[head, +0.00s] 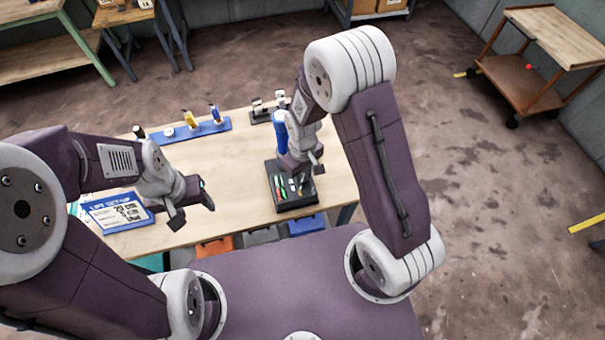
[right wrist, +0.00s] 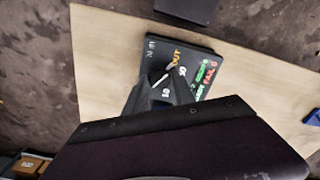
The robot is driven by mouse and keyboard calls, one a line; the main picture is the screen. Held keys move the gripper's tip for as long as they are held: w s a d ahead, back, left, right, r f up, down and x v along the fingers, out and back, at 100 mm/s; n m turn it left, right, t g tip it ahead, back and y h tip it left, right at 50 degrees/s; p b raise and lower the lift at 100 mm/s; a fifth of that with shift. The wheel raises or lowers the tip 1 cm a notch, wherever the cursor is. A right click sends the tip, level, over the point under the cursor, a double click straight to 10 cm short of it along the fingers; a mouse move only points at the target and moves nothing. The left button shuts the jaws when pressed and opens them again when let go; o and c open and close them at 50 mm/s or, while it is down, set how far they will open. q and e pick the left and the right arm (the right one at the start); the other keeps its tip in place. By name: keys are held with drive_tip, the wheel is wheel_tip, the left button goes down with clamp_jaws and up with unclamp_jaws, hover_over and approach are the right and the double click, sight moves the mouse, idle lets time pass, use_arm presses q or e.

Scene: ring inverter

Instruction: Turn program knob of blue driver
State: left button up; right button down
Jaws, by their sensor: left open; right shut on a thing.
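A black control box (head: 293,206) lies on the wooden table, with lettered marks on its top. A blue upright cylinder (head: 280,130) stands at its far side, partly behind my right arm. In the right wrist view the box's panel (right wrist: 200,55) shows orange, white, green and red lettering and a dark knob (right wrist: 158,76) with a white pointer line. My right gripper (head: 302,181) is over the box, shut on the knob; the fingers (right wrist: 160,97) hide part of it. My left gripper (head: 192,208) is open and empty above the table's left part.
A blue and white sign card (head: 117,212) lies near my left gripper. A blue rack (head: 205,130) holding yellow and blue tools and a black stand (head: 262,116) are at the table's back. Coloured bins (head: 215,247) sit below the front edge. The table (head: 232,178) is clear between the arms.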

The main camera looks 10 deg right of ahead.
drive_tip(key=m, duration=0.3)
drive_tip(key=shift+w+r+m, duration=0.1)
drive_tip(key=shift+m, duration=0.2)
drive_tip(key=shift+m+p, duration=0.3)
drive_tip(key=shift+m, duration=1.3)
drive_tip(key=c, duration=1.2)
unclamp_jaws()
drive_tip(key=shift+c, duration=0.2)
drive_tip(key=shift+o, duration=0.9)
